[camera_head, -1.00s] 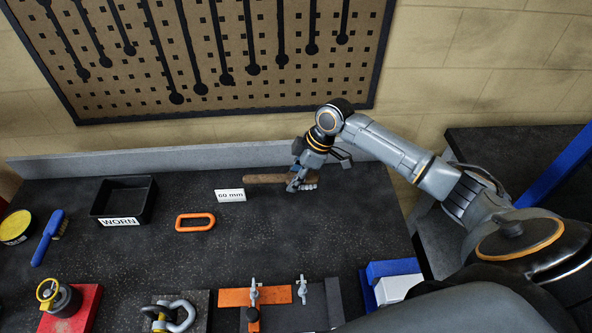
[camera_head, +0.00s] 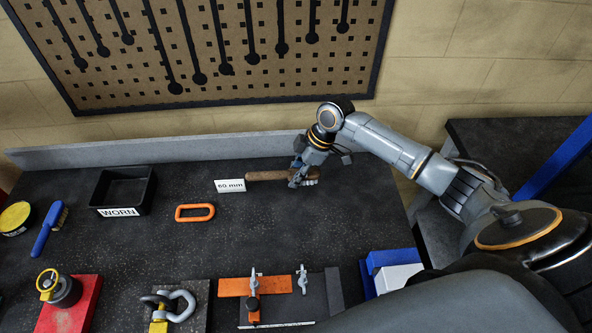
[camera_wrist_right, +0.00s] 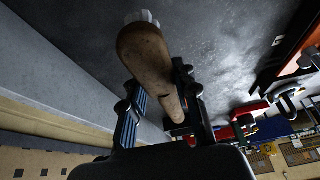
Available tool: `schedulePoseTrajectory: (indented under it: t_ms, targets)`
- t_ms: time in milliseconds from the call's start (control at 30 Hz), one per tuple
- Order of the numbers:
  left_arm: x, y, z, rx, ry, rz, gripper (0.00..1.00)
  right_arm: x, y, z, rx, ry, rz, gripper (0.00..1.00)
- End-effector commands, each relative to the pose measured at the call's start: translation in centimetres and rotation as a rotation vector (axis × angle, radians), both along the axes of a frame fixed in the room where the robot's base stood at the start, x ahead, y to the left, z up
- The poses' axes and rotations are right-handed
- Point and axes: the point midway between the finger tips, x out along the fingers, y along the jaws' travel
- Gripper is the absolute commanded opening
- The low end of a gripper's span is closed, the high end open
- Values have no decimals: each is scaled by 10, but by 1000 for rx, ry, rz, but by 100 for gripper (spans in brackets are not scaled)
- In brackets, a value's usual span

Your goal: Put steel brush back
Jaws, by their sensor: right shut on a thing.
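The steel brush has a brown wooden handle (camera_head: 264,176) and pale bristles (camera_head: 311,182). My right gripper (camera_head: 297,180) is shut on it, with the handle sticking out to the left and the bristles to the right. In the right wrist view the wooden brush (camera_wrist_right: 145,58) lies between the two fingers of the gripper (camera_wrist_right: 157,88), its pale bristles showing past the far end. It is low over the back of the dark bench; I cannot tell whether it touches. My left gripper is not in view.
An orange link (camera_head: 195,212), a black "WORN" bin (camera_head: 122,190) and a blue-handled brush (camera_head: 47,230) lie further left. Clamps (camera_head: 254,285) and shackles (camera_head: 180,305) are in front. Bench right of the gripper is clear.

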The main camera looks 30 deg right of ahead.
Motion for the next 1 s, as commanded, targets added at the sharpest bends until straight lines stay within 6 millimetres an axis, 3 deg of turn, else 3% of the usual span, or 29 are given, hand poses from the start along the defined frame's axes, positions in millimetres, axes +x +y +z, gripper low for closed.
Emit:
schedulePoseTrajectory:
  t_ms: [533,1000]
  targets:
    - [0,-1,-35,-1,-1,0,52,0,0,-57,0,1,0,0]
    - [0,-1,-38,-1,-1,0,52,0,0,-64,0,-1,0,0]
